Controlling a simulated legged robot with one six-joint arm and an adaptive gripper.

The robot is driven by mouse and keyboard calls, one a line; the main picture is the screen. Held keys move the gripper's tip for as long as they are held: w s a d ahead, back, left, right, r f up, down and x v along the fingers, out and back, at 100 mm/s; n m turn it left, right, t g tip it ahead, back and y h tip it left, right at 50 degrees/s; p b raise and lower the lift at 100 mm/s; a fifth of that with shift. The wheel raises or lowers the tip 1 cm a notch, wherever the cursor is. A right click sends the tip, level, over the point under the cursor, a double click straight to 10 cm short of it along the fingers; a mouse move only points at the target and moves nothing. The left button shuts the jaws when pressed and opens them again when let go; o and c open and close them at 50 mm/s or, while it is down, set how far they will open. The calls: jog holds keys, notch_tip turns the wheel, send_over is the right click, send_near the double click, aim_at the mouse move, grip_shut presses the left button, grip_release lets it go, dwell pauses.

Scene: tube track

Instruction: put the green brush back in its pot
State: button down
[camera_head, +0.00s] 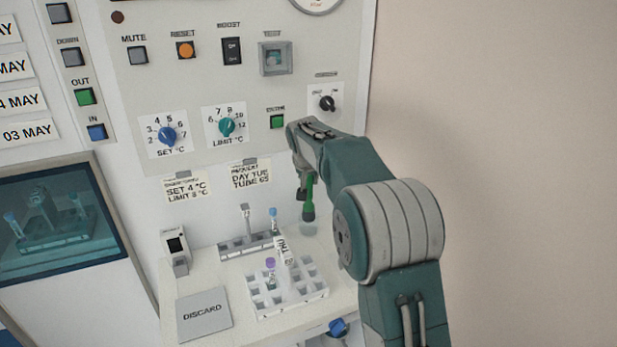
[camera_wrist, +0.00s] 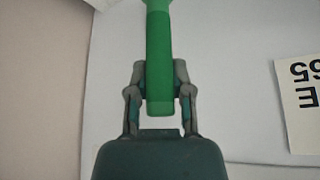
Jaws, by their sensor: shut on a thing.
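The green brush (camera_head: 309,197) hangs upright from my gripper (camera_head: 303,188), with its dark bristle end down. In the wrist view its bright green handle (camera_wrist: 158,60) runs between the two fingers of my gripper (camera_wrist: 160,90), which are shut on it. A small translucent pot (camera_head: 308,228) stands on the white counter directly below the brush in the head view. The bristle end overlaps the pot's top in the picture. I cannot tell whether it is inside the pot or in front of it.
A white tube rack (camera_head: 290,297) with a purple-capped tube (camera_head: 270,266) stands left of the pot. Behind it is a grey rack (camera_head: 235,248) with a blue-capped tube (camera_head: 273,215). A DISCARD plate (camera_head: 204,313) lies at the left. The control panel (camera_head: 200,90) rises behind.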

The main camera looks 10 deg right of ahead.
jog(key=shift+f, duration=0.15)
jog(key=shift+f, duration=0.8)
jog(key=shift+c, duration=2.2)
grip_release()
jog(key=shift+r, duration=0.1)
jog(key=v, duration=1.1)
jog(key=shift+s+r, duration=0.2)
jog(key=shift+r, duration=0.1)
jog(key=shift+a, duration=0.1)
